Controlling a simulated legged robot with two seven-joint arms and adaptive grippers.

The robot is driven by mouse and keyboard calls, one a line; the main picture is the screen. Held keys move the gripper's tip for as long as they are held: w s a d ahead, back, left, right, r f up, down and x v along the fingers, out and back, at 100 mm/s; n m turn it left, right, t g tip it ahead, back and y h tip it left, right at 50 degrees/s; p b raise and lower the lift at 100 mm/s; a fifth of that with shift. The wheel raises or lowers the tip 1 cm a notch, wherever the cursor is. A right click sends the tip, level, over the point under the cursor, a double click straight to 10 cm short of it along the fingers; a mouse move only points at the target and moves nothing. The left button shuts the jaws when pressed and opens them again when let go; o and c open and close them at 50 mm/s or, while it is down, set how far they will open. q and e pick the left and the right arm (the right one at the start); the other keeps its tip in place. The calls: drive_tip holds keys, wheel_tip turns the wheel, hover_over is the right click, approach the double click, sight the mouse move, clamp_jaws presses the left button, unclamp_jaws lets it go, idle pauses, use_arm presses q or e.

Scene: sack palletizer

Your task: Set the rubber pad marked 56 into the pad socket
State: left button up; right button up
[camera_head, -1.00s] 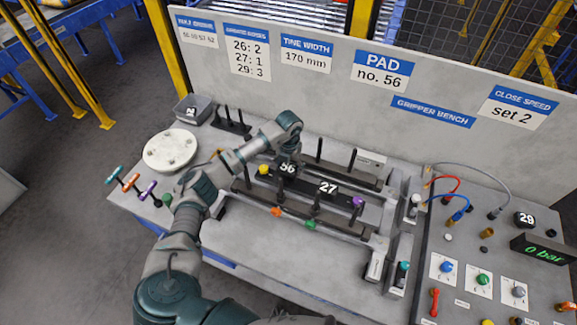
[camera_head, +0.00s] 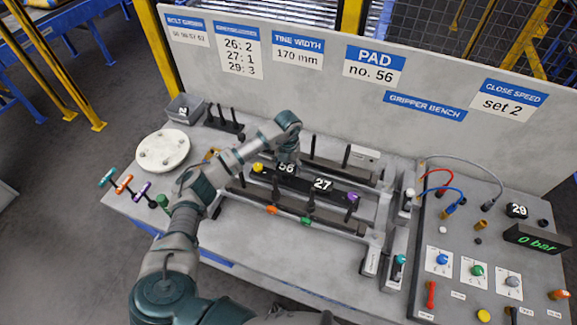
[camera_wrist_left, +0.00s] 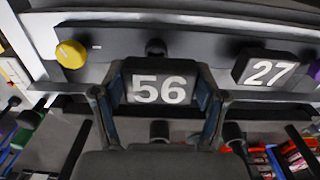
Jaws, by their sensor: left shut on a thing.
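The black rubber pad marked 56 (camera_head: 286,168) is at the dark bar (camera_head: 341,195) of the bench fixture. My left gripper (camera_head: 287,161) reaches down over it from above. In the left wrist view the pad marked 56 (camera_wrist_left: 160,90) is between the two fingertips (camera_wrist_left: 160,100), which are shut on it. A second pad, marked 27 (camera_head: 322,184), is to its right on the bar and also shows in the wrist view (camera_wrist_left: 270,72). I cannot tell whether pad 56 touches the bar, and I cannot make out the socket beneath it. My right gripper is out of view.
A yellow knob (camera_head: 258,168) and a purple knob (camera_head: 353,197) flank the pads on the bar. Several dark upright posts rise around the fixture. A round white plate (camera_head: 162,150) lies at left, a control panel (camera_head: 460,255) at right.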

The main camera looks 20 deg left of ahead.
use_arm(q)
drive_tip(key=shift+a+f, duration=0.2)
drive_tip(key=shift+f, duration=0.2)
drive_tip(key=shift+d+f+b, duration=0.1)
drive_tip(key=shift+f+b, duration=0.3)
drive_tip(key=shift+b, duration=0.05)
drive_tip(key=shift+d+f, duration=0.1)
drive_tip(key=shift+d, duration=0.05)
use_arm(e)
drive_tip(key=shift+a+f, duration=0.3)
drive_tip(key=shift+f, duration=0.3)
use_arm(q)
drive_tip(key=shift+a, duration=0.4)
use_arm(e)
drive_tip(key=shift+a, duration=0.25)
use_arm(q)
drive_tip(key=shift+f, duration=0.2)
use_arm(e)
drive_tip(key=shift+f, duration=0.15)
use_arm(q)
drive_tip(key=shift+f+b, duration=0.25)
drive_tip(key=shift+b, duration=0.2)
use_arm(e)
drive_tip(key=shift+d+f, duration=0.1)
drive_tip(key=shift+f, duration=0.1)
